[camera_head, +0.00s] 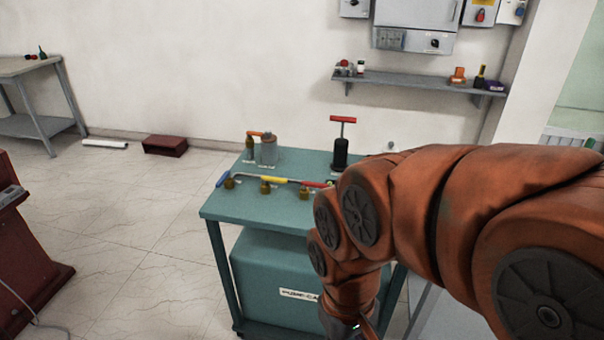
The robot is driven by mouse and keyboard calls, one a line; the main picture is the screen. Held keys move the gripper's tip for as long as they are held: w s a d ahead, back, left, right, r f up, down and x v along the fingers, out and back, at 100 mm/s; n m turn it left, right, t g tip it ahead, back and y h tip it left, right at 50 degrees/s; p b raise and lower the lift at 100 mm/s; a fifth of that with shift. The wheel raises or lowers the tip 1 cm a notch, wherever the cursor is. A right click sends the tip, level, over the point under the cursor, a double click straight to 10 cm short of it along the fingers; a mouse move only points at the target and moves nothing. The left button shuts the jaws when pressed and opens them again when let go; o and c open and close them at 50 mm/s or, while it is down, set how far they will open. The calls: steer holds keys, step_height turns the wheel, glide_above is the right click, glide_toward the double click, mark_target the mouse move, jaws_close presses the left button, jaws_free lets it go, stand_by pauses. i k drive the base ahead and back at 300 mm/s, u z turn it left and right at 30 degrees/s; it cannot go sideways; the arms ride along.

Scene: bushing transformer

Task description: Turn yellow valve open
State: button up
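The yellow valve handle (276,179) lies flat on top of a small brass valve body (265,187) on the teal cart's top. It points to the right, roughly along the row of valves. A blue-handled valve (224,179) is to its left and a red-handled valve (313,184) to its right. A thin grey pipe runs along the row. My orange arm comes in from the right and bends down in front of the cart, below and right of the valves. My gripper is not visible; the arm's end runs off the bottom edge.
A wall shelf (415,81) and grey electrical boxes are behind. A dark red box (165,145) lies on the floor.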

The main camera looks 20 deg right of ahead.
mark_target(266, 179)
steer(key=z, duration=0.2)
steer(key=i, duration=0.5)
steer(key=k, duration=0.45)
steer(key=u, duration=0.8)
steer(key=i, duration=0.85)
steer(key=z, duration=0.45)
